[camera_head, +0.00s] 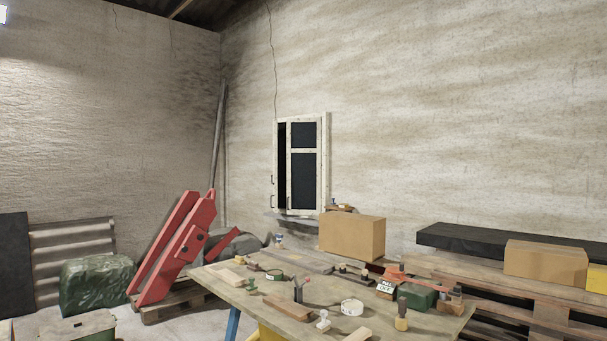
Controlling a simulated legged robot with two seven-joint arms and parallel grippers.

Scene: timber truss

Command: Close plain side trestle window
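A small white-framed window (322,165) with dark panes is set in the far wall, a little right of the view's middle. One sash seems to stand ajar, with a dark gap along its left side; small dark handles show at the left edge. A table (231,291) with a light wooden top and a blue leg stands below and in front of it, covered with small items. Neither of my grippers is in view.
A cardboard box (352,236) stands near the table's back edge. Red beams (178,247) lean on a pallet to the left, beside a green wrapped bundle (96,282). Pallets (540,305) with a dark slab (510,240) and another cardboard box (545,260) stand right. Some floor is clear at lower left.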

